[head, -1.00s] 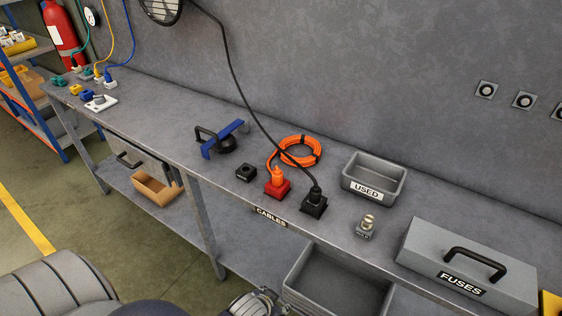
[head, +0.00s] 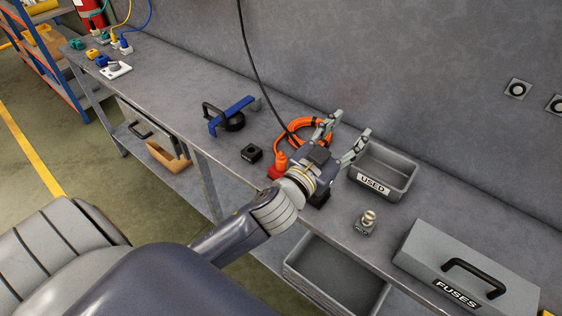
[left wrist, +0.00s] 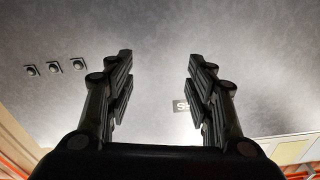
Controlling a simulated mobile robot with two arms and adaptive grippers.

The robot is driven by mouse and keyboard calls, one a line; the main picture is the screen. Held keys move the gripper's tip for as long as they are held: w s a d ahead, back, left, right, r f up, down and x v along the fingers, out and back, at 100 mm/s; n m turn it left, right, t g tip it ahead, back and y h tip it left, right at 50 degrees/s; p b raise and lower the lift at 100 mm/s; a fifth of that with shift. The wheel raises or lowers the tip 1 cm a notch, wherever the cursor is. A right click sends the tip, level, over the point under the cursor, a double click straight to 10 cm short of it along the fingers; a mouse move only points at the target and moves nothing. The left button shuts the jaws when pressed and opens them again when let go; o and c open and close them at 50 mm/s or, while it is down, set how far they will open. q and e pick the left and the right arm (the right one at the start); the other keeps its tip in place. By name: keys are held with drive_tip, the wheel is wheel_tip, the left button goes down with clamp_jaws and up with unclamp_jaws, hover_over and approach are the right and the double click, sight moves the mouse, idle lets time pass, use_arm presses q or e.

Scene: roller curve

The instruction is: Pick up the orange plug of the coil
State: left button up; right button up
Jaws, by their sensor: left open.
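The orange plug (head: 281,161) stands upright in a red socket block (head: 272,172) near the front edge of the bench, joined to the coiled orange cable (head: 291,127) behind it. My left gripper (head: 345,133) reaches over the bench just right of the plug, with its fingers spread, empty, and pointing toward the wall. It hides part of the coil and most of the black socket block beside the red one. In the left wrist view my left gripper's fingers (left wrist: 160,88) are wide apart with only grey wall between them. My right gripper is not in view.
The grey USED tray (head: 400,163) stands right of my gripper. A small metal part (head: 367,219) and the FUSES box (head: 455,265) are farther right. A black cable (head: 250,75) hangs above.

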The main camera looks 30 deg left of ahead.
use_arm(q)
drive_tip(key=d+r+m+g+h, duration=0.1)
drive_tip(key=d+r+m+h, duration=0.95)
drive_tip(key=h, duration=0.25)
drive_tip(key=s+d+f+m+g+h, duration=0.2)
drive_tip(key=d+m+g+h, duration=0.25)
drive_tip(key=m+g, duration=0.3)
drive_tip(key=n+g+y, duration=0.2)
drive_tip(key=g+y, duration=0.8)
drive_tip(key=y, duration=0.9)
hover_over(280, 155)
drive_tip(key=f, duration=1.4)
drive_tip(key=shift+w+d+f, duration=0.1)
drive_tip(key=shift+w, duration=0.1)
drive_tip(key=shift+s+a+f+y, duration=0.1)
drive_tip(key=shift+a+f+y, duration=0.05)
drive_tip(key=shift+a+y, duration=0.15)
wheel_tip(280, 155, down, 5)
drive_tip(key=shift+f+p, duration=0.1)
drive_tip(key=shift+p, duration=0.75)
drive_tip(key=shift+f+p, duration=0.25)
drive_tip(key=shift+p, duration=0.1)
drive_tip(key=f+p, duration=0.2)
drive_tip(key=f, duration=0.1)
drive_tip(key=shift+d+f, duration=0.2)
drive_tip(key=shift+f, duration=0.65)
drive_tip(key=c, duration=1.2)
